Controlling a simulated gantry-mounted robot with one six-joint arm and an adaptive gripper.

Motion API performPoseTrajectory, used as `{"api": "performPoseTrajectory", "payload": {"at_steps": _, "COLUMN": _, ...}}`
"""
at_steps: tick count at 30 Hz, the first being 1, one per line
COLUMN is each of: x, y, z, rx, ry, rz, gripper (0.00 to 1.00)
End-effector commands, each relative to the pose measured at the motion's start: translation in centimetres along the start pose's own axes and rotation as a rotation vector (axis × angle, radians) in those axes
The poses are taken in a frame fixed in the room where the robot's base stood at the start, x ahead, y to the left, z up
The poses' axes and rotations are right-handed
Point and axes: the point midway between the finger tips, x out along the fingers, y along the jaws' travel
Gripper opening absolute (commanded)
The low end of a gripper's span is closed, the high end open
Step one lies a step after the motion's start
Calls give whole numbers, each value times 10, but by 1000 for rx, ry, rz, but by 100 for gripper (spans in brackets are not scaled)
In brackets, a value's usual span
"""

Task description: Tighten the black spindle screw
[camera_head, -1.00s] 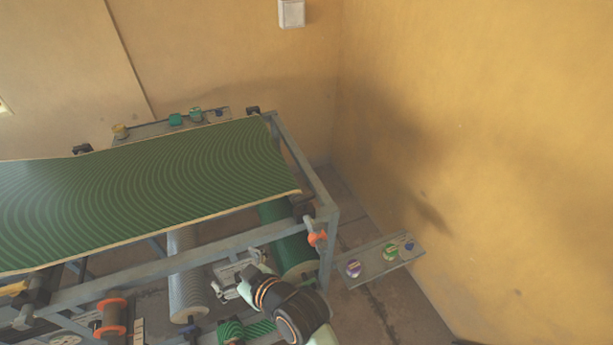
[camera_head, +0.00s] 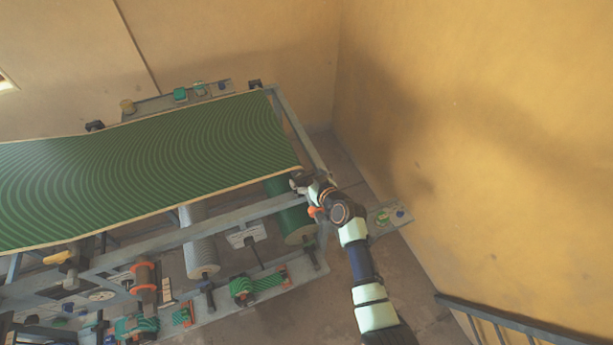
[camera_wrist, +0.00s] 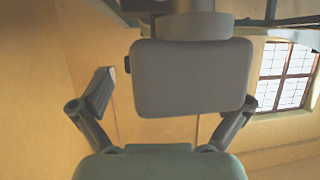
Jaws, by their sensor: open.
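My gripper (camera_head: 304,183) is at the right front corner of the press frame, beside the green patterned plate's corner. In the wrist view my gripper (camera_wrist: 172,98) is open. Its left finger stands apart from a dark grey rounded block, and the right finger is partly hidden behind that block. The block sits on a round collar between the fingers; it looks like the head of the black spindle screw (camera_wrist: 192,78). No contact with the left finger shows; on the right I cannot tell. In the head view my gripper and wrist cover this corner, so the screw is not clear there.
The green plate (camera_head: 150,170) lies across the frame's top. An orange-red part (camera_head: 312,211) sits just below my gripper. A shelf with coloured buttons (camera_head: 391,217) is behind my arm. The wall is close on the right, with a dark railing (camera_head: 520,325) at lower right.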

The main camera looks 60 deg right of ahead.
Motion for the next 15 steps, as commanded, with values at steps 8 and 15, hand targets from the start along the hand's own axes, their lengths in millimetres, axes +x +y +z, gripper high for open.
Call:
{"api": "performPoseTrajectory", "payload": {"at_steps": 8, "x": 8, "y": 0, "z": 0, "rx": 0, "ry": 0, "rz": 0, "gripper": 100}}
{"api": "performPoseTrajectory", "payload": {"at_steps": 15, "x": 8, "y": 0, "z": 0, "rx": 0, "ry": 0, "rz": 0, "gripper": 72}}
